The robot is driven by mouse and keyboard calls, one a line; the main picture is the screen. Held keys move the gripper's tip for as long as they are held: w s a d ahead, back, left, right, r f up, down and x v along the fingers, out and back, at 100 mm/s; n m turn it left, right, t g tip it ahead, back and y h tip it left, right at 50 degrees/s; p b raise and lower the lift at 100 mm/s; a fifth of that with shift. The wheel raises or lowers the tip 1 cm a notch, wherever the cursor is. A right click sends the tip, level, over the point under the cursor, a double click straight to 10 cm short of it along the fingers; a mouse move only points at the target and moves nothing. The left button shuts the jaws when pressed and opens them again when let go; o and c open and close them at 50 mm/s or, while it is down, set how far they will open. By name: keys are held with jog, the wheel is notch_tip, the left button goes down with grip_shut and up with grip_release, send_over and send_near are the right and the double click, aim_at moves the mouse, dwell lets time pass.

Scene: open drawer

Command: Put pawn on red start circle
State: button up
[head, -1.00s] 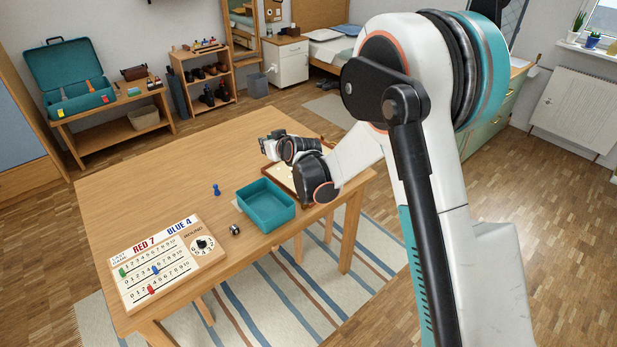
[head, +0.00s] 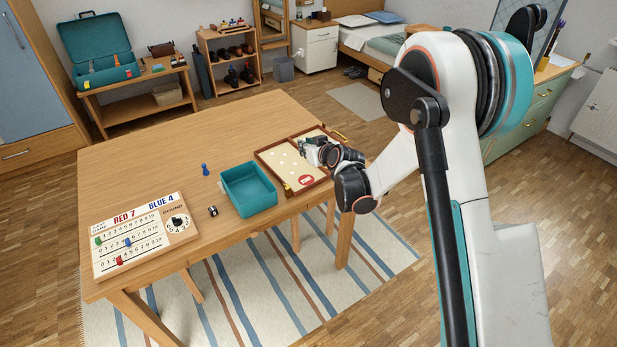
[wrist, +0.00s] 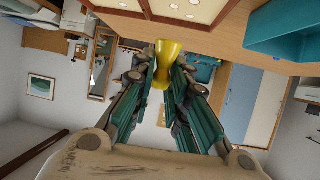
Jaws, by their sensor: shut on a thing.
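A yellow pawn (wrist: 167,60) is between the fingertips of my gripper (wrist: 163,78) in the wrist view; the gripper is shut on it. In the head view my gripper (head: 310,150) is over the right part of the cream game board (head: 272,157), and the pawn cannot be made out there. The red start circle (head: 306,180) shows at the board's near right, just in front of my gripper. A blue pawn (head: 205,170) stands upright on the table, left of the board.
A teal open tray (head: 249,208) sits left of the board. The back left of the table is clear.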

notch_tip(320, 180, down, 11)
jog(key=b, duration=0.3)
jog(key=shift+r, duration=0.15)
jog(key=o, duration=0.7)
